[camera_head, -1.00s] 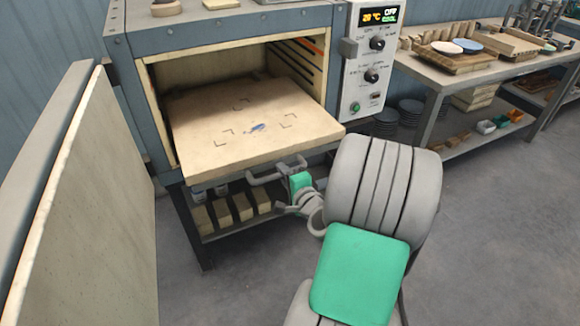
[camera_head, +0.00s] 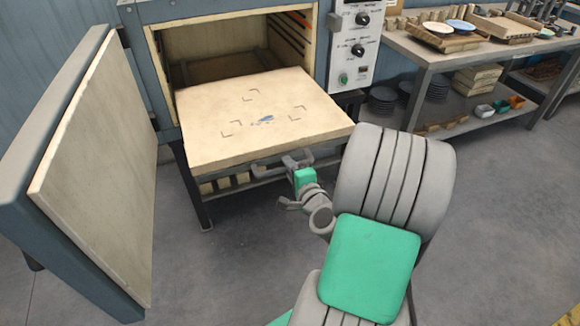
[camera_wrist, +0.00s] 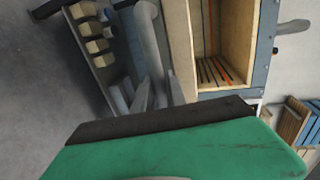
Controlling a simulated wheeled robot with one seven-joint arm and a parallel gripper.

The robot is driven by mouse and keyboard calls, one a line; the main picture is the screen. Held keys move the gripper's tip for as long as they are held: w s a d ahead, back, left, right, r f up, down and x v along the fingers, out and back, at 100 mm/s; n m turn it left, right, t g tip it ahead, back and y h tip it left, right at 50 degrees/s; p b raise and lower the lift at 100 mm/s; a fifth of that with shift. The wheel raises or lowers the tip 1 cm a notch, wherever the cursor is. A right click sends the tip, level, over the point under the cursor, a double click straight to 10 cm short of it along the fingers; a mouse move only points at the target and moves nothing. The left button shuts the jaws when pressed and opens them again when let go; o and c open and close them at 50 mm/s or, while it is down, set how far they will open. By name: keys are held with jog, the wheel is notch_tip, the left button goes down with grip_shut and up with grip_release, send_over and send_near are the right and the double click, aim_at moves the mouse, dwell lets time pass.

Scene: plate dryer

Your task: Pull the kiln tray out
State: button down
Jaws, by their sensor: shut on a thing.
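The kiln tray (camera_head: 215,140) is a flat cream slab with corner marks and a small blue smear on top. It sticks well out of the open kiln (camera_head: 210,62), its rear part still inside the chamber. A grey bar handle (camera_head: 268,172) runs along its front edge. My gripper (camera_head: 296,163) is shut on the handle, seen at the tray's front right. In the wrist view the grey handle (camera_wrist: 150,60) rises beyond my green gripper body; the fingertips' contact is partly hidden there.
The open kiln door (camera_head: 100,170) stands at the left, close beside the tray. A control panel (camera_head: 355,45) is on the kiln's right. A workbench (camera_head: 440,55) with plates and boards stands at the right. The floor in front is clear.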

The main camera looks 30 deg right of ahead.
jog(key=c, duration=1.4)
grip_release()
jog(key=shift+o, duration=0.2)
jog(key=v, duration=0.7)
jog(key=shift+s, duration=0.4)
jog(key=shift+r, duration=0.1)
